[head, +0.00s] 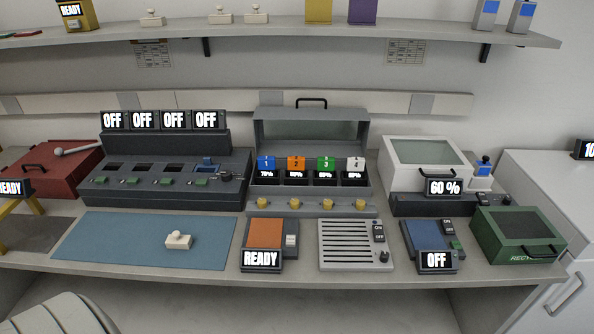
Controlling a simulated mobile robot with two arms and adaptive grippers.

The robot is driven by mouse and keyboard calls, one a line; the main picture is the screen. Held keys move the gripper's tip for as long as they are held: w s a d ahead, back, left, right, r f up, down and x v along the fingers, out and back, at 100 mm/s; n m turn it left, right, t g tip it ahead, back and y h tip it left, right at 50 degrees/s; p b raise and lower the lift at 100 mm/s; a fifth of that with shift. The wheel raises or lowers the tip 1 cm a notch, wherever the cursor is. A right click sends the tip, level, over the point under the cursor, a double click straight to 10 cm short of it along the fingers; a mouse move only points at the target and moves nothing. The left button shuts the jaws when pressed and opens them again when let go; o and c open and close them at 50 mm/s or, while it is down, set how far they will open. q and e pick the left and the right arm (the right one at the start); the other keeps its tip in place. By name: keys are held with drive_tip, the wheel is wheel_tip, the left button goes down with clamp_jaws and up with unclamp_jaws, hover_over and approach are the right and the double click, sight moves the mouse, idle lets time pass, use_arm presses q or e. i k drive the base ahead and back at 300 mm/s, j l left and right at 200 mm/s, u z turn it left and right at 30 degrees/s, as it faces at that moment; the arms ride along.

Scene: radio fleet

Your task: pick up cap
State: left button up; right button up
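A small cream piece with a raised knob (178,240), which looks like a cap, lies on the right part of the blue mat (105,240) on the bench. Similar cream pieces (152,19) stand on the upper shelf, with two more side by side farther right (220,16). The picture does not label any of them as the cap. Neither of my grippers is in view.
Behind the mat stands a dark charger-like unit (165,190) with several OFF displays. A READY device (263,245) and a slotted grey panel (347,245) stand right of the mat. A green box (517,232) is at the right end. Most of the mat is clear.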

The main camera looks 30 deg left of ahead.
sight(174, 240)
drive_tip(key=u, duration=1.95)
